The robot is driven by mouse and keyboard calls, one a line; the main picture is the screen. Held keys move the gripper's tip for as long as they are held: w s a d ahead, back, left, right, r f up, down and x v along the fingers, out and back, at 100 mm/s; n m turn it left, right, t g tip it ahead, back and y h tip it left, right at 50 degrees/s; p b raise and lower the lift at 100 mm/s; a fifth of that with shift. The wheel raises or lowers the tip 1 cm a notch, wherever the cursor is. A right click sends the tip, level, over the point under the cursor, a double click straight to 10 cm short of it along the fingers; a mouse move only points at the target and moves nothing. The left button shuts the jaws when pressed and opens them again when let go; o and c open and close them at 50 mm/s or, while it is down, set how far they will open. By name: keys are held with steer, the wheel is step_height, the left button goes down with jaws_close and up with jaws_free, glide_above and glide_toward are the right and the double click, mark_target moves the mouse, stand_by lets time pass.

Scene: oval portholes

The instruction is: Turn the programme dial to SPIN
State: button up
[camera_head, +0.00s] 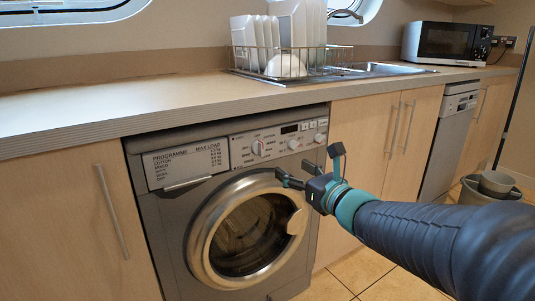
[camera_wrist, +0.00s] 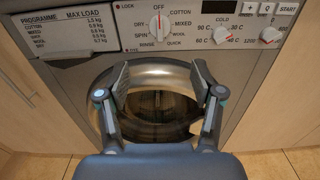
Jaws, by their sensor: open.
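The programme dial (camera_head: 259,148) is a white knob on the upper front panel of a grey washing machine (camera_head: 170,223). In the wrist view the dial (camera_wrist: 163,28) sits above the space between my fingers, ringed by labels with OFF at the top and SPIN at the left. My gripper (camera_head: 309,163) is open and empty in front of the machine, below and right of the dial. In the wrist view my gripper (camera_wrist: 159,76) has its fingers apart over the round door, not touching the dial.
Two more knobs (camera_wrist: 221,35) (camera_wrist: 271,34) and START buttons (camera_wrist: 287,8) are right of the dial. A programme chart (camera_head: 186,160) is left of it. The worktop (camera_head: 110,105) overhangs the panel. The round door (camera_head: 200,245) lies below.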

mark_target(263, 150)
steer(key=p+x, duration=0.1)
steer(key=x, duration=1.2)
steer(key=shift+w+a, duration=0.25)
